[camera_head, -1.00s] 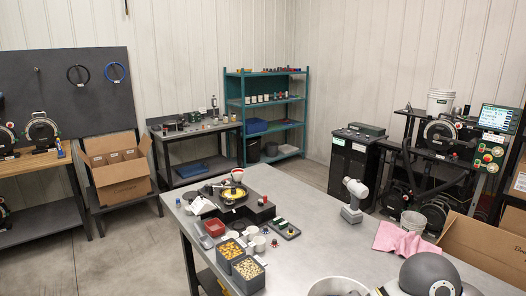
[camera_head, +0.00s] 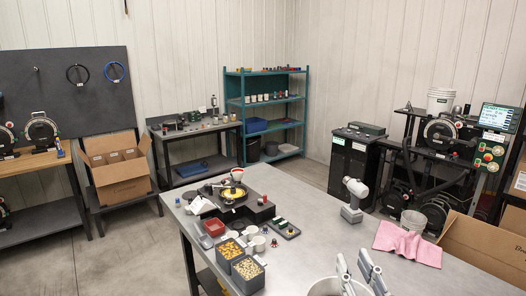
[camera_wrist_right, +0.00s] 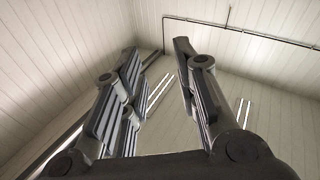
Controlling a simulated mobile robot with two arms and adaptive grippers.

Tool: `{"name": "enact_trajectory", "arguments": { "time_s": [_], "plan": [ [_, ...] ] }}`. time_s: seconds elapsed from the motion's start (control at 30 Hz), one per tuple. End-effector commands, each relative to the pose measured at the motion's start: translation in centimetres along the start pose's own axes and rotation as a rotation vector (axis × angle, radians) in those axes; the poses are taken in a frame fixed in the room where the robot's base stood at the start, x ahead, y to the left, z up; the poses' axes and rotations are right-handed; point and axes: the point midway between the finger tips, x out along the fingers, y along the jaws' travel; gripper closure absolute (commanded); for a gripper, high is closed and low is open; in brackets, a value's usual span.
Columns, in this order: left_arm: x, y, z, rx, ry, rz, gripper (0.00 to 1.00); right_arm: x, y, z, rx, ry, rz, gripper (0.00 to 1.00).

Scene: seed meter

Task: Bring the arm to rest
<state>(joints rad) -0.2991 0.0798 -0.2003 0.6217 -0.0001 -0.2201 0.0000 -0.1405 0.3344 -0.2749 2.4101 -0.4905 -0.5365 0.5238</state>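My right gripper (camera_head: 356,258) shows at the bottom edge of the head view, in front of the table's near part. My left gripper is in neither view.
The metal table (camera_head: 300,225) also holds a pink cloth (camera_head: 407,243), a grey-white handheld tool (camera_head: 353,200), seed bins (camera_head: 247,274) and a seed meter (camera_head: 234,195). Its middle is clear.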

Motion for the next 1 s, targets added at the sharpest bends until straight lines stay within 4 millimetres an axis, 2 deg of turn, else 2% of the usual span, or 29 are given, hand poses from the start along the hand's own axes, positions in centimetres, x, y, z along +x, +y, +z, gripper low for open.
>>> {"name": "enact_trajectory", "arguments": {
  "time_s": [0.03, 0.1, 0.17, 0.2, 0.3, 0.4, 0.5, 0.67, 0.7, 0.87, 1.0],
  "plan": [
    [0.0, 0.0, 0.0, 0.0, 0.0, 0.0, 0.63, -1.1, 0.7, 3.4, 0.016, -0.132, 0.038, 0.72],
    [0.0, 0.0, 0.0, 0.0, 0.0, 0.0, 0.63, -3.2, 1.2, 8.0, 0.027, -0.318, 0.075, 0.72],
    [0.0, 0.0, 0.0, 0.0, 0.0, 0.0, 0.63, -5.5, 1.4, 11.7, 0.033, -0.479, 0.091, 0.72],
    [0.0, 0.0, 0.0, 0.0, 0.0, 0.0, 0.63, -7.3, 1.3, 14.0, 0.037, -0.585, 0.093, 0.72],
    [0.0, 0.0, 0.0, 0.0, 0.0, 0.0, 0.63, -12.3, 0.6, 18.6, 0.043, -0.83, 0.075, 0.72],
    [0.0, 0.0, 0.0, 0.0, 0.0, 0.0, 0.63, -16.9, -0.4, 21.6, 0.05, -1.029, 0.035, 0.72],
    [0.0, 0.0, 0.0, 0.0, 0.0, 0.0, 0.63, -21.3, -1.5, 23.4, 0.058, -1.196, -0.017, 0.72],
    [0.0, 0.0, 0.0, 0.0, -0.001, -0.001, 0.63, -27.8, -3.4, 24.9, 0.074, -1.425, -0.119, 0.72],
    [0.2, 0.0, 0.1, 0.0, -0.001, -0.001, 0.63, -28.6, -3.7, 25.8, 0.075, -1.457, -0.136, 0.72],
    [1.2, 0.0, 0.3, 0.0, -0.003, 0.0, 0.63, -28.2, -4.4, 31.1, 0.071, -1.464, -0.134, 0.72],
    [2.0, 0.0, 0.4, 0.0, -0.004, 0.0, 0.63, -28.7, -5.3, 36.3, 0.07, -1.48, -0.138, 0.72]
  ]
}}
